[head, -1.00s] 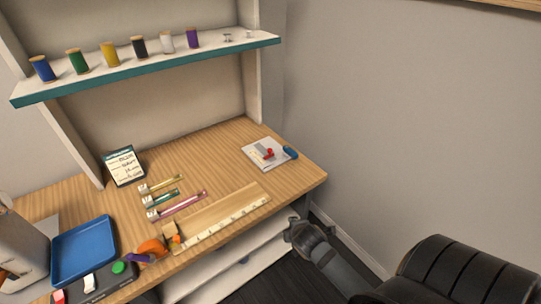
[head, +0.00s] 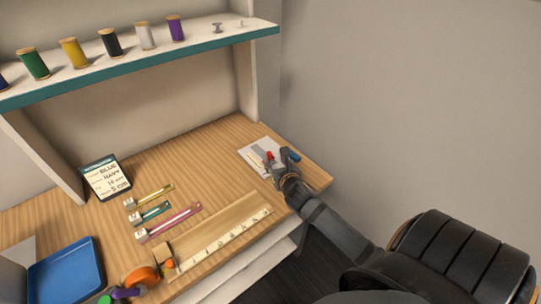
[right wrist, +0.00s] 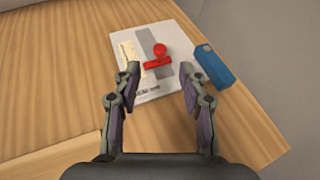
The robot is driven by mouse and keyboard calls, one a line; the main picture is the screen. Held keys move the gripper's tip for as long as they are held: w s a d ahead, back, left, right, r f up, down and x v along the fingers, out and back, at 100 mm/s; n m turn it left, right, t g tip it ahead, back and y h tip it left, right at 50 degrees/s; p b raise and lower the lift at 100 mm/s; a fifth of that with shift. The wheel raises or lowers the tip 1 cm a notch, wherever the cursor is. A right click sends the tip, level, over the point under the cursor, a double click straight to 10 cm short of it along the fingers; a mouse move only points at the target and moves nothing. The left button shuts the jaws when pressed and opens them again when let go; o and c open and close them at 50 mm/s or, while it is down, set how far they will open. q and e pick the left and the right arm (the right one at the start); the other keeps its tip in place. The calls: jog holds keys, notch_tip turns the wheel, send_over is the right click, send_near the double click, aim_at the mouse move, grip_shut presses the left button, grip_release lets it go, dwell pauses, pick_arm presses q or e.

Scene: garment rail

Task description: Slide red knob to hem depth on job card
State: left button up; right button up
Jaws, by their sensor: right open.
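The red knob (right wrist: 160,50) sits on a red slider bar (right wrist: 158,63) across a grey strip (right wrist: 153,40) on a white card or plate (right wrist: 178,37). A cream scale (right wrist: 130,52) lies beside the strip. The red knob (head: 269,155) also shows in the head view at the table's right end. My right gripper (right wrist: 158,77) is open and empty, its fingertips just short of the slider, one on each side. In the head view my right gripper (head: 281,170) partly hides the plate. The job card (head: 107,178) stands at the left with handwriting including "BLUE" and "5 cm". My left gripper is not visible.
A blue block (right wrist: 213,67) lies right of the plate, close to my right finger. Three small coloured gauges (head: 150,212), a wooden ruler board (head: 222,236) and a blue tray (head: 66,275) lie further left. A shelf with thread spools (head: 108,42) hangs above.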

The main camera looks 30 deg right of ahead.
aim_at(270, 154)
jog(key=x, duration=0.7)
jog(key=shift+f, duration=0.1)
jog(key=shift+c, duration=0.9)
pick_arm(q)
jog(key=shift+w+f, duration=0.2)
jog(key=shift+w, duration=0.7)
pick_arm(e)
grip_shut()
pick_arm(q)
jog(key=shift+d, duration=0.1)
